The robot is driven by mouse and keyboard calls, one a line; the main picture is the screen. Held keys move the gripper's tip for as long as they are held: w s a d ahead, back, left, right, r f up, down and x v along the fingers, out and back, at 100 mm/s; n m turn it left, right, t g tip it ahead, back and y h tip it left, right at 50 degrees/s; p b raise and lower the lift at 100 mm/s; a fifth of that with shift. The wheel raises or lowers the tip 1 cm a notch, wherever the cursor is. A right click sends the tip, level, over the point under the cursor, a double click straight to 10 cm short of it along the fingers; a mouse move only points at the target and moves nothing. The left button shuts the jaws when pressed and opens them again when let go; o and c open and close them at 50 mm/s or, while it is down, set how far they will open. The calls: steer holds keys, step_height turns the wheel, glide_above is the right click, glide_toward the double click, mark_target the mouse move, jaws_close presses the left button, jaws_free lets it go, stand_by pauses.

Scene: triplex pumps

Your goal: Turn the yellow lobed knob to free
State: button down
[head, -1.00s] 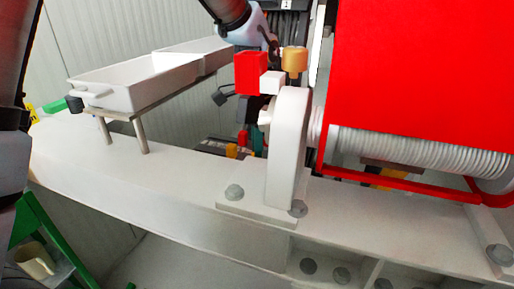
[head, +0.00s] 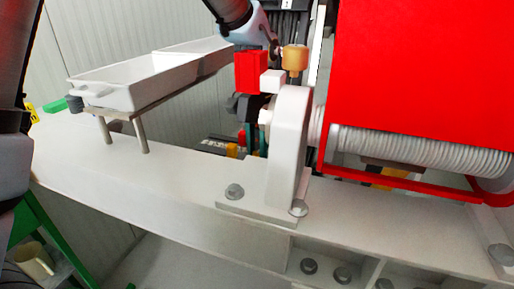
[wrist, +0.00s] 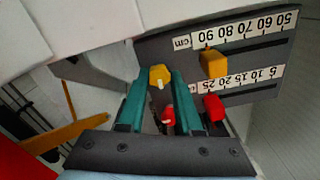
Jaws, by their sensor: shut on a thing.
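The yellow lobed knob (wrist: 159,74) is in the wrist view, with a small white mark on its near side. My gripper (wrist: 159,80) has its two teal fingers on either side of the knob and is shut on it. In the head view my gripper (head: 253,136) is behind the white bearing post and the red block, partly hidden. A yellow part low beside it (head: 232,150) may be the knob or a slider; I cannot tell.
A dark panel (wrist: 262,88) with two white scales holds a yellow slider (wrist: 212,64) and a red slider (wrist: 213,107) right of my fingers. A red knob (wrist: 168,117) shows between the fingers. A white tray (head: 120,92) stands left; a red guard (head: 420,80) is right.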

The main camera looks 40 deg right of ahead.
stand_by(0.5)
steer(key=c, duration=0.6)
jaws_free()
step_height(320, 180, up, 11)
steer(key=b, duration=0.2)
steer(key=shift+f, duration=0.15)
